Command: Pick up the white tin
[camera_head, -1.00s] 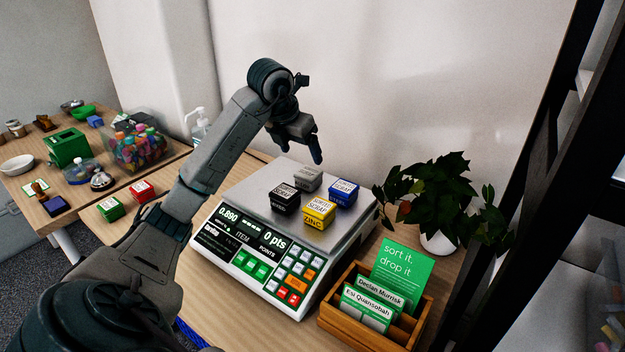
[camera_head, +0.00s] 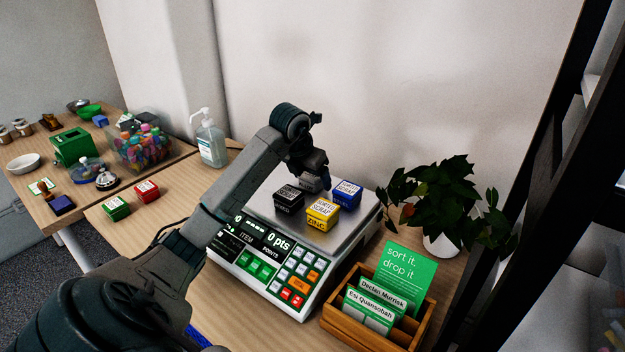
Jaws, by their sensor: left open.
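A pale grey-white tin (camera_head: 310,184) sits at the back of the weighing scale's metal plate (camera_head: 262,207). It is partly hidden by my left gripper (camera_head: 315,177). That gripper is open and points down right at the tin; I cannot tell whether the fingers touch it. Close by on the plate are a black tin (camera_head: 289,199), a yellow tin (camera_head: 321,214) marked ZINC, and a blue tin (camera_head: 347,193). My right gripper is not in view.
A wooden card box (camera_head: 345,325) stands right of the scale, with a potted plant (camera_head: 440,200) behind it. A sanitizer bottle (camera_head: 210,142), a red tin (camera_head: 147,192) and a green tin (camera_head: 116,208) stand to the left. The wall is close behind the scale.

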